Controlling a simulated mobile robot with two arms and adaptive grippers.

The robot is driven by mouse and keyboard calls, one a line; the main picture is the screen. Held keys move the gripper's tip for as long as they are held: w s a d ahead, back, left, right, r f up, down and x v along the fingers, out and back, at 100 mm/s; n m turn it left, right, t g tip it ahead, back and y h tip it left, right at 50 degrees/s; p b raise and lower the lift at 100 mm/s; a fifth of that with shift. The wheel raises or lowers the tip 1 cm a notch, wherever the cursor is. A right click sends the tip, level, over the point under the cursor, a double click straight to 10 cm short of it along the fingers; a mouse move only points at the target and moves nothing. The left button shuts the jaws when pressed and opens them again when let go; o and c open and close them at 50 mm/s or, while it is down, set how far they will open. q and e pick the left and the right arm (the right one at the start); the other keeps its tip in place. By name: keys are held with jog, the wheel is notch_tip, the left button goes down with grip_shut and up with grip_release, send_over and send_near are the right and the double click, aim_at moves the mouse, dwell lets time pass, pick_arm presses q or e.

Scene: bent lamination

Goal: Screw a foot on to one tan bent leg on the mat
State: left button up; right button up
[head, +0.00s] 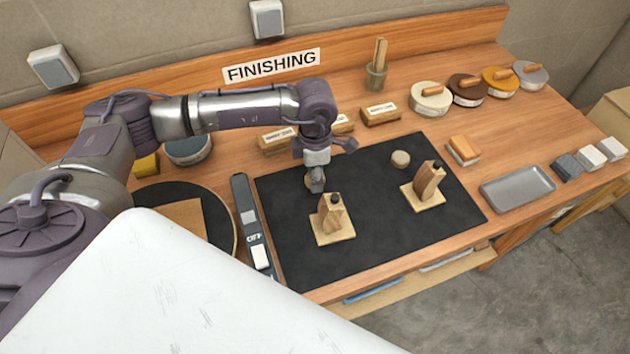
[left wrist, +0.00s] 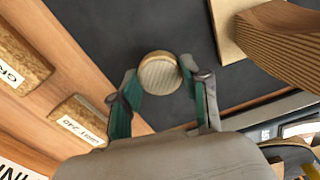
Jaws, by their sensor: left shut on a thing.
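Two tan bent legs stand on square wooden bases on the black mat (head: 290,255). The left leg (head: 333,212) and the right leg (head: 428,180) each have a dark tip on top. A round tan foot (head: 400,158) lies on the mat near the right leg. My left gripper (head: 316,188) is low over the mat, just behind the left leg. In the left wrist view its fingers are shut on a round foot (left wrist: 158,72) with a pale ribbed face. The left leg (left wrist: 285,38) is beside it at upper right, apart from the foot. My right gripper is not in view.
Labelled blocks (head: 380,114) and round tins (head: 430,98) line the back. An orange block (head: 463,150) and a grey tray (head: 518,187) are at right. A strip marked OFF (head: 255,235) lies along the mat's left edge. The mat's middle is clear.

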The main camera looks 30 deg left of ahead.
pick_arm(q)
jog(key=shift+w+d+r+b, duration=0.1)
jog(key=shift+r+b, duration=0.1)
jog(key=shift+r, duration=0.2)
jog(key=shift+w+d+r+b, duration=0.1)
jog(key=shift+r+b, duration=0.1)
jog(key=shift+r, duration=0.15)
jog(key=w+d+r+b, duration=0.4)
jog(key=w+d+r, duration=0.2)
jog(key=d, duration=0.3)
jog(key=shift+d+r, duration=0.15)
jog(key=shift+r, duration=0.35)
jog(key=shift+w, duration=0.1)
